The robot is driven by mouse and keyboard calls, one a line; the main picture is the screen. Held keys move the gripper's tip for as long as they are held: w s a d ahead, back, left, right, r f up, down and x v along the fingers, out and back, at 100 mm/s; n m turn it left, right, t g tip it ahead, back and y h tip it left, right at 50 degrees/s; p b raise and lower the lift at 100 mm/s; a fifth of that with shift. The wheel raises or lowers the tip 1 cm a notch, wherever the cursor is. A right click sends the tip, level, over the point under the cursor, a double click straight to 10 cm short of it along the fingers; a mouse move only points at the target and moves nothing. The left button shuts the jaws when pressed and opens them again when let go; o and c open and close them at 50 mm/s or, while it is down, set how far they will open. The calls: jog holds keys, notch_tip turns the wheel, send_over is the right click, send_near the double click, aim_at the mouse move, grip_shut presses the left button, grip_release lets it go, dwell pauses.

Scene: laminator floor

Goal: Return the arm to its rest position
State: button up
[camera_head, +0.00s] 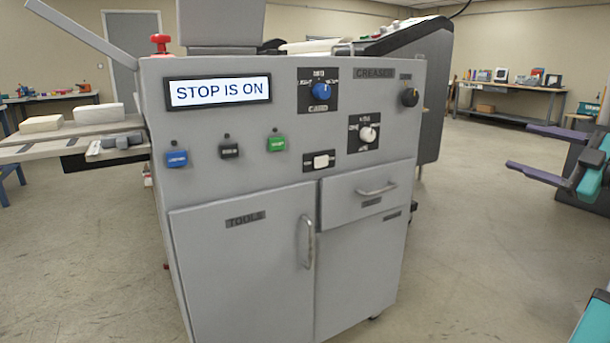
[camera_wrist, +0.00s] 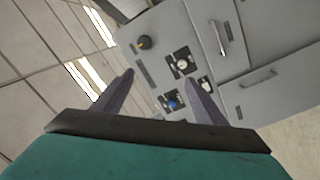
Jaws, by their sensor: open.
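My gripper (camera_wrist: 158,88) is open and empty in the wrist view, its two purple-grey fingers spread apart. Beyond the fingers is the grey creaser cabinet, tilted in that view, with its knobs and part of its doors showing. In the head view, purple fingers and a teal part of my arm show at the right edge, apart from the creaser cabinet (camera_head: 240,190). The cabinet's display (camera_head: 218,91) reads "STOP IS ON". The cabinet doors and the drawer (camera_head: 368,192) are shut.
A red mushroom button (camera_head: 160,43) stands on the cabinet's top left. A side table (camera_head: 30,152) with pale stacks adjoins the cabinet's left. A workbench (camera_head: 508,88) stands at the back right. Open floor (camera_head: 480,230) lies between the cabinet and my arm.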

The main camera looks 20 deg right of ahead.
jog(key=w+a+f+m+g+y+p, duration=0.1)
jog(key=w+a+f+m+g+p, duration=0.2)
jog(key=w+f, duration=0.6)
jog(key=w+a+f+m+g+p, duration=0.1)
jog(key=w+a+f+m+p, duration=0.35)
jog(key=f, duration=0.65)
jog(key=w+a+f+m+g+y+p, duration=0.1)
jog(key=w+a+f+g+p, duration=0.25)
jog(key=a+f, duration=0.6)
jog(key=w+a+f+m+g+y+p, duration=0.15)
jog(key=a+f+g+p, duration=0.3)
jog(key=a+f, duration=0.55)
jog(key=s+a+f+m+g+h+p, duration=0.2)
jog(key=s+a+f+g+p, duration=0.55)
jog(key=s+a+f, duration=0.65)
jog(key=s+a+f+g+h+p, duration=0.2)
jog(key=s+a+f+p, duration=0.1)
jog(key=s, duration=0.7)
jog(key=s+a+f+g+h+p, duration=0.1)
jog(key=s+a+p, duration=0.4)
jog(key=s, duration=0.5)
jog(key=shift+s+a+f+m+g+h+p, duration=0.15)
jog(key=shift+a+f+m+g+h+p, duration=0.2)
jog(key=shift+f+h+p, duration=0.6)
